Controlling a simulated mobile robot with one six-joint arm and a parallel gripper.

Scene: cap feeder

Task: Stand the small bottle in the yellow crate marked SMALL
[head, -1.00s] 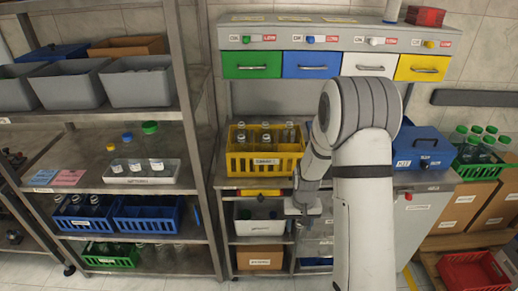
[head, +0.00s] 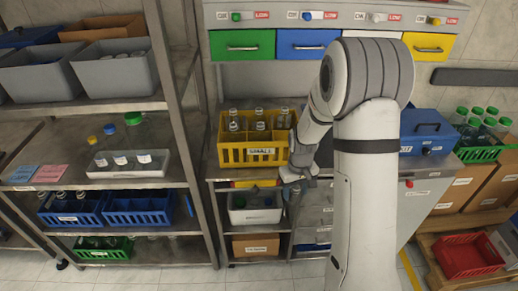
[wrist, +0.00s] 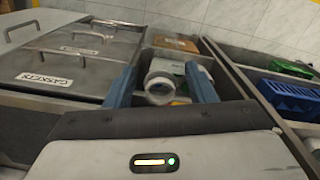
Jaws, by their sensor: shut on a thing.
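The yellow crate (head: 231,158) marked SMALL stands on the bench in the head view, left of my arm. Several clear bottles (head: 259,115) stand upright in it in two rows; its right end is partly behind my arm. My gripper (head: 294,178) is just below and right of the crate's front right corner, in front of the bench edge. In the wrist view, my gripper (wrist: 165,84) is shut on the small bottle (wrist: 161,80), whose pale round neck shows between the blue fingers. Its lower part is hidden, and the bottle is not clear in the head view.
A white bin (head: 254,215) sits on the shelf below the bench. A blue box (head: 428,130) stands on the bench right of my arm. Coloured drawers (head: 249,43) hang above the crate. A metal shelf post (head: 183,120) stands to the left.

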